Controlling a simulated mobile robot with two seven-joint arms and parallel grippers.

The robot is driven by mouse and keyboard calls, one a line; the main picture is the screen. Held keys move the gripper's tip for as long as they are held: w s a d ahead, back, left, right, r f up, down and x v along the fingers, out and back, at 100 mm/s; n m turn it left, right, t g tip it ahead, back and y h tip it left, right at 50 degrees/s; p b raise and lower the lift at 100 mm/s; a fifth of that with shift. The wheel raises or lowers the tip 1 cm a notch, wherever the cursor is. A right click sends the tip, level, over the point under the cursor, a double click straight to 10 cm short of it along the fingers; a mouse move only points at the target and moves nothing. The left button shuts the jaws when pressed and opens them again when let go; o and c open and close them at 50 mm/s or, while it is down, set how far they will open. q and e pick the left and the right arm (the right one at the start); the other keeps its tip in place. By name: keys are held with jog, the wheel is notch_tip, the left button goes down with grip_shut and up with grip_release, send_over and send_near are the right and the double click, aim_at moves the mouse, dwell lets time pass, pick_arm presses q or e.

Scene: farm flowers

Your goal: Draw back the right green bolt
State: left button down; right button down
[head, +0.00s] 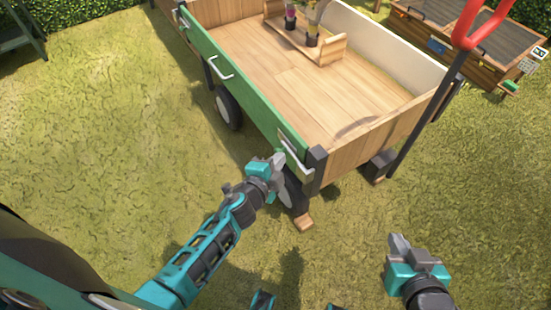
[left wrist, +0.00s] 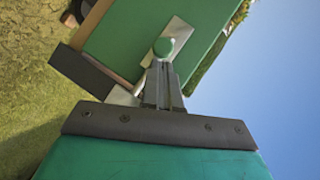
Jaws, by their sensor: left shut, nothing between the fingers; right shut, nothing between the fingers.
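The right green bolt shows in the left wrist view as a round green knob (left wrist: 163,47) on a silver plate (left wrist: 180,32), fixed to the green side board. In the head view, silver metalwork (head: 296,158) sits at the near right end of the wagon's green side board (head: 235,85). My left gripper (head: 277,161) is shut and empty, right beside this metalwork. In the left wrist view its fingertips (left wrist: 162,66) point at the knob's lower edge; I cannot tell if they touch. My right gripper (head: 398,243) is shut and empty over the grass, right of the wagon.
The wagon's wooden bed (head: 320,85) holds a small wooden carrier (head: 305,40) with pots. A silver handle (head: 220,68) is further left on the green board. A dark pole with a red handle (head: 480,25) rises at the right. Open grass (head: 110,130) lies left.

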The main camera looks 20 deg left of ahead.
pick_arm(q)
jog(key=shift+w, duration=0.1)
pick_arm(e)
jog(key=shift+a+f, duration=0.1)
jog(key=shift+f, duration=0.1)
pick_arm(q)
jog(key=shift+w+a, duration=0.65)
jog(key=shift+a, duration=0.2)
jog(key=shift+w+a, duration=0.6)
jog(key=shift+a, duration=0.25)
pick_arm(e)
jog(key=shift+r, duration=0.3)
pick_arm(q)
jog(key=shift+r+p, duration=0.1)
jog(key=shift+p, duration=0.2)
